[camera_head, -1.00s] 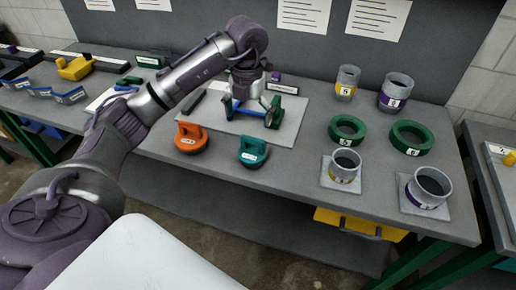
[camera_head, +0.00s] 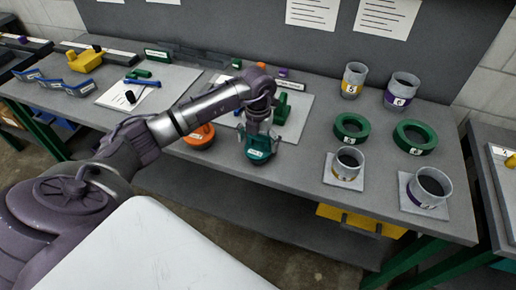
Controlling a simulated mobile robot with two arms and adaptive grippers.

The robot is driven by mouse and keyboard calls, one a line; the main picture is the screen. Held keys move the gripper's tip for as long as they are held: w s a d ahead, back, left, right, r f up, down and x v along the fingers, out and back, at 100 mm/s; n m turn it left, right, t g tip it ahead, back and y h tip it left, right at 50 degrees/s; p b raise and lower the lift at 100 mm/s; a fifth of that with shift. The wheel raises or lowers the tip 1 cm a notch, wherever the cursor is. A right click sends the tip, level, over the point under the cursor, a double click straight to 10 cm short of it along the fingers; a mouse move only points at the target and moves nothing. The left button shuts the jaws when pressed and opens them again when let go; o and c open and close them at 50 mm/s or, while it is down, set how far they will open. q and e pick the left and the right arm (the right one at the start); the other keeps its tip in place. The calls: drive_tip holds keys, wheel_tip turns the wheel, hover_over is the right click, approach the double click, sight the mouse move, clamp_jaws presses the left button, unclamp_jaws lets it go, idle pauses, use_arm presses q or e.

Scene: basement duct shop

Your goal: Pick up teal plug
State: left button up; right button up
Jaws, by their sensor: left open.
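The teal plug (camera_head: 260,152) stands on the grey workbench near its front edge, with a white label on its front. My left gripper (camera_head: 260,138) is directly above it, pointing down, its fingers open at the top of the plug. The gripper hides the plug's upper part, and I cannot tell whether the fingers touch it. My right gripper is not in the view.
An orange plug (camera_head: 200,136) stands just left, partly behind my left arm. Green rings (camera_head: 415,137) and grey cups with yellow and purple bands (camera_head: 426,187) stand to the right. A light mat (camera_head: 296,112) with a green part lies behind. A yellow drawer (camera_head: 360,222) hangs under the bench.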

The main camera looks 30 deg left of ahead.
use_arm(q)
drive_tip(key=c, duration=1.3)
drive_tip(key=shift+r, duration=0.2)
